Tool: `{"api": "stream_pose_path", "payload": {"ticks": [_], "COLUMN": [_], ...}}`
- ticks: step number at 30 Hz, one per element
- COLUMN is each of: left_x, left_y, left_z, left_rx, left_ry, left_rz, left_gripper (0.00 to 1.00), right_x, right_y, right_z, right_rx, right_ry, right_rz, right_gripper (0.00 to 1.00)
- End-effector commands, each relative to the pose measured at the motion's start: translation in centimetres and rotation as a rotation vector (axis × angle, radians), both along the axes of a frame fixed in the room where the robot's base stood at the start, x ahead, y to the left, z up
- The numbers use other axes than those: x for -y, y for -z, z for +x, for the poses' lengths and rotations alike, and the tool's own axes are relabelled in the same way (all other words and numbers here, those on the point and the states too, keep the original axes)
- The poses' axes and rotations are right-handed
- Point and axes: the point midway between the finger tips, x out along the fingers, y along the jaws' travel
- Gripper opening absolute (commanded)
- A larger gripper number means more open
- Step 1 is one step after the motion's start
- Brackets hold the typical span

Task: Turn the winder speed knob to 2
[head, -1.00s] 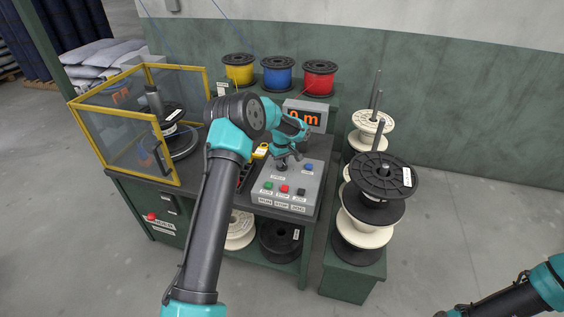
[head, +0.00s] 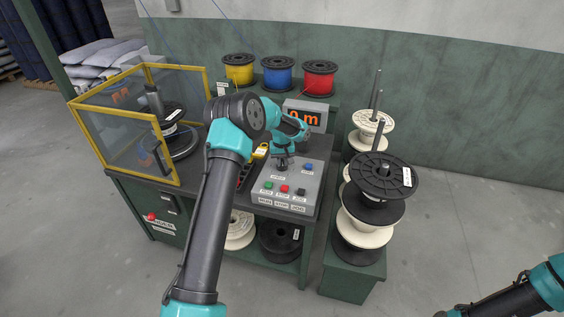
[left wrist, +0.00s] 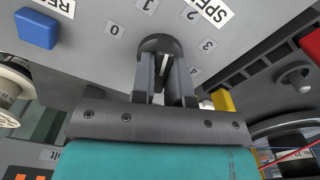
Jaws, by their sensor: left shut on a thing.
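The grey control panel (head: 296,190) stands on the dark bench and carries the winder speed knob (head: 282,167). In the left wrist view the dark round knob (left wrist: 160,43) sits among the printed numbers 0 to 4. My left gripper (head: 283,157) is over the panel from above. Its two fingers (left wrist: 165,68) are closed around the knob's raised grip, one on each side. A pale mark shows between the fingers, but I cannot tell exactly which number it points to. The fingers hide part of the knob. My right gripper is out of view.
Green, red and black buttons line the panel's front, and a blue button (head: 308,167) sits at its right. A display (head: 305,116) stands behind. Black and cream spools (head: 382,176) are stacked to the right. A yellow-framed guard (head: 137,110) stands left.

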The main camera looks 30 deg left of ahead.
Motion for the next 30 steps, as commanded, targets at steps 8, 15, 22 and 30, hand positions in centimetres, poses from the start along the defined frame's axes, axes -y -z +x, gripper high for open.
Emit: {"api": "stream_pose_path", "payload": {"ticks": [8,15,22,30], "left_x": [-0.01,-0.02,-0.02,-0.02], "left_y": [-0.06,-0.07,-0.07,-0.08], "left_z": [0.02,0.02,0.02,0.02], "left_rx": [0.001,0.001,0.001,0.001], "left_ry": [0.223,0.348,0.393,0.395], "left_rz": [0.001,0.001,0.001,0.001], "left_gripper": [0.0,0.0,0.0,0.0], "right_x": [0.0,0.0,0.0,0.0], "right_y": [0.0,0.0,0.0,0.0], "right_z": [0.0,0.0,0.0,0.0], "right_rx": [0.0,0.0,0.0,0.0], "right_ry": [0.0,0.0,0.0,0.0], "right_rz": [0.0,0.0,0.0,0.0], "right_gripper": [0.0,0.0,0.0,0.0]}}
